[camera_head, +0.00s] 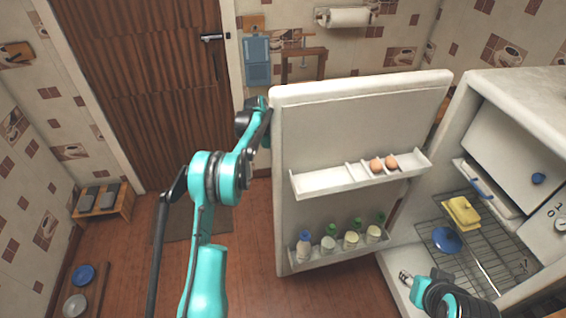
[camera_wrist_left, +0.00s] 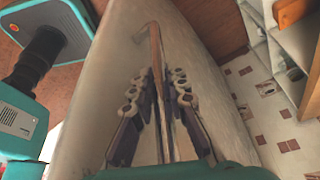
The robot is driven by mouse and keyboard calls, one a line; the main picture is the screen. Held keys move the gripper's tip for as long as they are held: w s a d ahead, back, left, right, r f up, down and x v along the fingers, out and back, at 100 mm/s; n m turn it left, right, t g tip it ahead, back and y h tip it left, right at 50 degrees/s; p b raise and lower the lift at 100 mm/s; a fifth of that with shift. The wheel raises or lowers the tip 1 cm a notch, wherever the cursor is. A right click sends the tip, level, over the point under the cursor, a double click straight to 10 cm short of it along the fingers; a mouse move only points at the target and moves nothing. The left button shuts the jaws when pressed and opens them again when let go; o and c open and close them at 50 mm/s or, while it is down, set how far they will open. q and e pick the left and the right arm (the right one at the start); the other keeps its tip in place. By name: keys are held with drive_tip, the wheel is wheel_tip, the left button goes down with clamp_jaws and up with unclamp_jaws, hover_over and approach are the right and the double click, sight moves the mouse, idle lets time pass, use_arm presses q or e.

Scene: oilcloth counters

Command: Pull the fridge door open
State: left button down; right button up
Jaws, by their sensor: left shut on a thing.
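The white fridge door (camera_head: 356,110) stands wide open, with its inner shelves facing me. My left gripper (camera_head: 262,106) reaches to the outer side of the door at its left edge, partly hidden behind it. In the left wrist view my left gripper (camera_wrist_left: 157,95) is shut on the slim door handle (camera_wrist_left: 155,45), with fingers on both sides of it. The fridge body (camera_head: 525,105) is at the right, its inside exposed. My right gripper (camera_head: 408,279) is low in front of the fridge opening; its finger state is unclear.
The door's upper shelf (camera_head: 330,181) holds two eggs; its lower shelf (camera_head: 303,264) holds several bottles. A wire rack (camera_head: 470,260) inside the fridge carries a yellow item (camera_head: 461,211) and a blue lid (camera_head: 446,240). The wooden floor (camera_head: 250,270) left of the door is clear.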

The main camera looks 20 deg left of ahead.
use_arm(q)
drive_tip(key=c, duration=1.5)
unclamp_jaws()
drive_tip(key=v, duration=1.2)
drive_tip(key=shift+d, duration=0.1)
